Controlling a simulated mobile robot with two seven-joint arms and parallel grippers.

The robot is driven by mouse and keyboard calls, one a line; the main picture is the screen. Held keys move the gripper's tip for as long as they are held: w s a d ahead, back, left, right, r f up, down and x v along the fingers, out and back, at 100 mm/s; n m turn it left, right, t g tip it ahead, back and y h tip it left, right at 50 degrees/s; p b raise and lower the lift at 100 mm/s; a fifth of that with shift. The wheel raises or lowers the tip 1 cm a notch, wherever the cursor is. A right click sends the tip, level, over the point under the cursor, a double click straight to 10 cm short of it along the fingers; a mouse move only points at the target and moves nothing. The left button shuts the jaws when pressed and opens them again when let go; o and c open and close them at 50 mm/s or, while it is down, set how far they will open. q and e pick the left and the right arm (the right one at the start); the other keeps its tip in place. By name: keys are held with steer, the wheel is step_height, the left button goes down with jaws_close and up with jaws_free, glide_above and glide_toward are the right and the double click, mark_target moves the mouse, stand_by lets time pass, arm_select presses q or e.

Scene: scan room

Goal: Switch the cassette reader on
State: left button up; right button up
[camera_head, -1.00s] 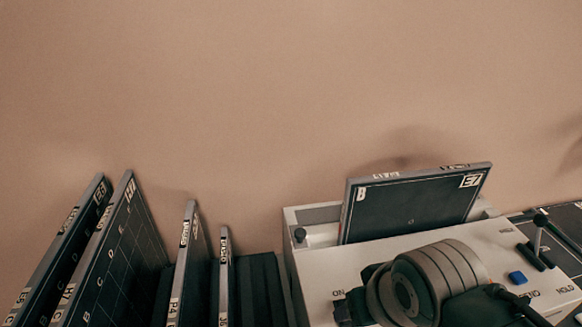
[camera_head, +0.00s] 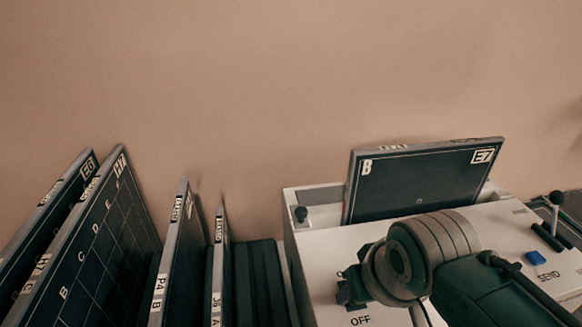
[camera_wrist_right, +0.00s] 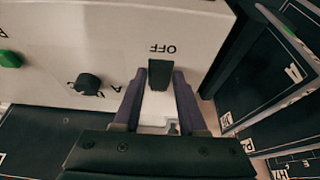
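The cassette reader (camera_head: 320,245) is a pale box at the lower right of the head view, with a dark cassette marked B and E7 (camera_head: 420,185) upright in its slot. My right gripper (camera_head: 352,290) is over its left part, just behind the OFF label (camera_head: 360,321). In the right wrist view, the dark switch (camera_wrist_right: 160,74) sits beside the upside-down OFF label (camera_wrist_right: 163,48). The two fingers of my right gripper (camera_wrist_right: 160,84) are apart, one on each side of the switch; contact is unclear. The head view hides the switch behind the gripper. My left gripper is out of view.
Several dark cassettes (camera_head: 85,240) stand in a rack left of the reader. The reader also has a blue SEND button (camera_head: 535,258) and a lever (camera_head: 554,215) on the right. The wrist view shows a black knob (camera_wrist_right: 88,84) and green button (camera_wrist_right: 9,59).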

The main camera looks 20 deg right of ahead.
jaws_close()
